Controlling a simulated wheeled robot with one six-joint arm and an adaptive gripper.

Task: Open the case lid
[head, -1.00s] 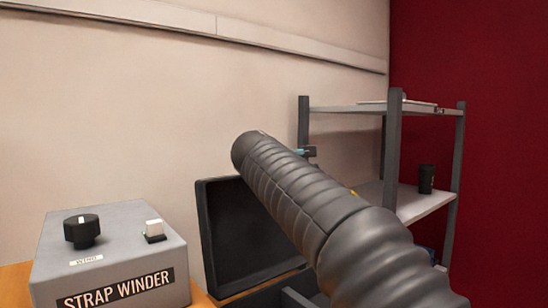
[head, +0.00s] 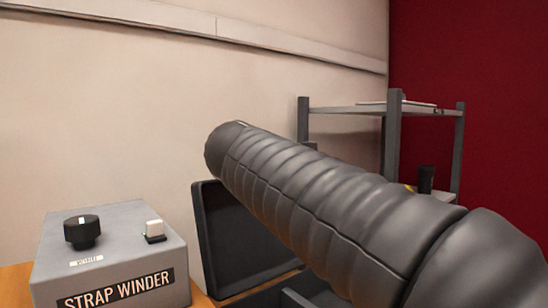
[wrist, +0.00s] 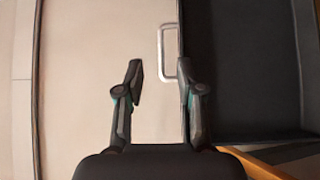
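The case lid (head: 240,240) is a dark panel standing raised, near upright, in front of the pale wall in the head view. Part of the case body (head: 295,298) shows below it, mostly hidden by my arm. In the wrist view, the lid (wrist: 245,70) is the dark panel at right, with a pale U-shaped handle (wrist: 163,52) at its left edge. My gripper (wrist: 160,80) is open, with a clear gap between its fingers. Its right fingertip overlaps the lid edge just below the handle; I cannot tell whether they touch. My arm hides the gripper in the head view.
A grey strap winder box (head: 110,250) with a black knob and white switch stands left of the case. A metal shelf (head: 395,150) with a black cup (head: 426,180) stands behind at right. The pale wall (head: 120,110) is close behind the lid.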

